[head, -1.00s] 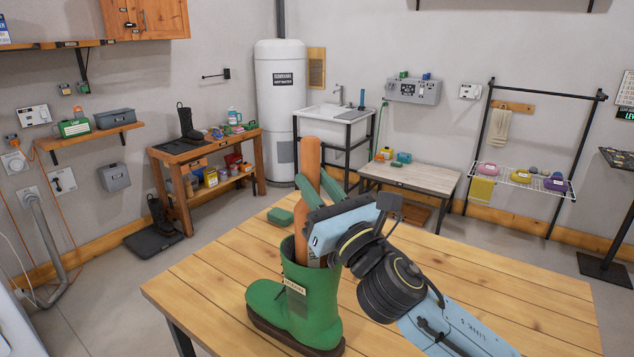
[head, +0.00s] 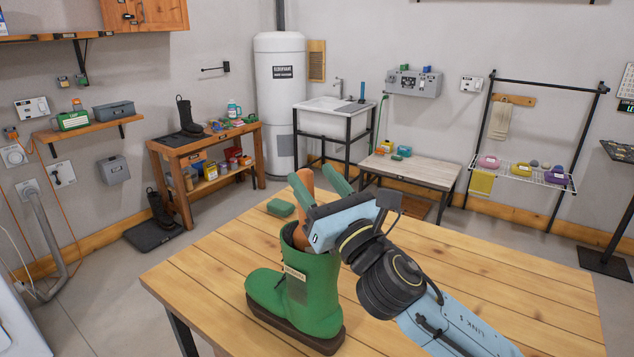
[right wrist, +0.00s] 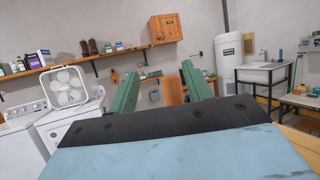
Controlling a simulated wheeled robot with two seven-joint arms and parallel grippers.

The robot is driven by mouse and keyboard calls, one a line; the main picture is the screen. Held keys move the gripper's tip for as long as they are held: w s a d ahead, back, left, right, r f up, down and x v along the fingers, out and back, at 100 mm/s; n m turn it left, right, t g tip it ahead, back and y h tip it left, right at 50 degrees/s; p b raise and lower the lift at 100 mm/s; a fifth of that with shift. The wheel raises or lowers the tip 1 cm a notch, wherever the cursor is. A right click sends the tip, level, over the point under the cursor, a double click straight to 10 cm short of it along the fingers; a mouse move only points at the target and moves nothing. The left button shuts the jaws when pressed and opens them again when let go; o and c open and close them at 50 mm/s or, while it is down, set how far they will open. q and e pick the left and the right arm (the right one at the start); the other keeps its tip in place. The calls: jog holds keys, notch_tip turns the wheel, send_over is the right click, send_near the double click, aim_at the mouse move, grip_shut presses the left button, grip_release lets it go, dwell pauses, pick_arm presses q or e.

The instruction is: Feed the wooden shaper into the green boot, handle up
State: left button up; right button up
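The green boot (head: 315,290) stands upright on the wooden table, toe to the left, with a pale label on its shaft. The orange-brown wooden shaper (head: 301,238) stands in the boot's opening, its upper end (head: 306,178) sticking up and its lower part hidden inside. My right gripper (head: 312,175) is above the boot's opening, its green fingers spread around the shaper. In the right wrist view the shaper (right wrist: 173,91) is close to the right finger, with a clear gap to the left finger, so the gripper (right wrist: 160,70) is open. My left gripper is not in view.
The table's right side is clear beyond my arm. A workbench (head: 205,150), a sink (head: 335,115) and a low grey table (head: 412,172) stand farther back.

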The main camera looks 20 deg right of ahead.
jog(key=shift+f, duration=0.1)
jog(key=b+v, duration=0.3)
jog(key=v, duration=1)
jog(key=shift+s, duration=0.2)
dwell(0.5)
